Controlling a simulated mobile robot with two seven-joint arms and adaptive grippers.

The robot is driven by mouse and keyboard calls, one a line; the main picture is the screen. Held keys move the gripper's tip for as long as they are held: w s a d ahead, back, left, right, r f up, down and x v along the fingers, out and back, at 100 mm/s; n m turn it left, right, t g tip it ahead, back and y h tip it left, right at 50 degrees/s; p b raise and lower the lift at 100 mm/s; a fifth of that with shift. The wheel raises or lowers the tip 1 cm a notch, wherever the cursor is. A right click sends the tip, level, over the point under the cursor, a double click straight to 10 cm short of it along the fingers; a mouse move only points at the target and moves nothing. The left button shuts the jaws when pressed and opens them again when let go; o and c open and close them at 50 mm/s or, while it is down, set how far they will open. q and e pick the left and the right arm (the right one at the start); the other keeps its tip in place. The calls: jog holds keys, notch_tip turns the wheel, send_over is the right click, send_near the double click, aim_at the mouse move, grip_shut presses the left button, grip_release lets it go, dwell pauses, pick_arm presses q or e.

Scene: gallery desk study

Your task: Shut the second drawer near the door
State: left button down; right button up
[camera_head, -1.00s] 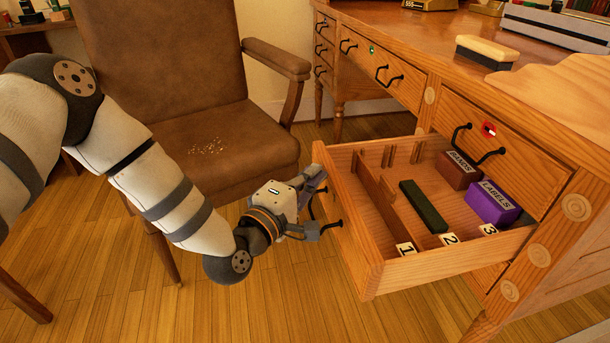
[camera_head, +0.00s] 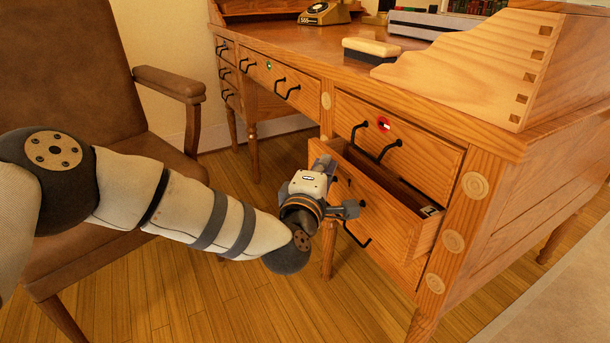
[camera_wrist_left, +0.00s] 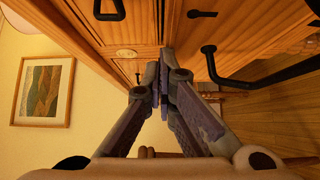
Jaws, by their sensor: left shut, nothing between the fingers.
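The second drawer (camera_head: 388,222) is in the right pedestal of the wooden desk, under a top drawer (camera_head: 400,150) with a red lock. It stands partly open, with a narrow gap showing along its top. A white label corner shows inside near its right end; the rest of the contents is hidden. My left gripper (camera_head: 337,186) is shut and empty at the left part of the drawer front, partly covering its handle. In the left wrist view my shut fingers (camera_wrist_left: 163,75) point at the wood, with a black handle (camera_wrist_left: 245,76) to their right. My right gripper is not in view.
A brown armchair (camera_head: 170,90) stands at the left, close behind my left arm. Wooden floor lies clear below the drawer. A framed picture (camera_wrist_left: 43,91) hangs on the wall.

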pick_arm(q)
jog(key=shift+w+d+b, duration=0.3)
jog(key=shift+w+d, duration=0.4)
jog(key=shift+d, duration=0.3)
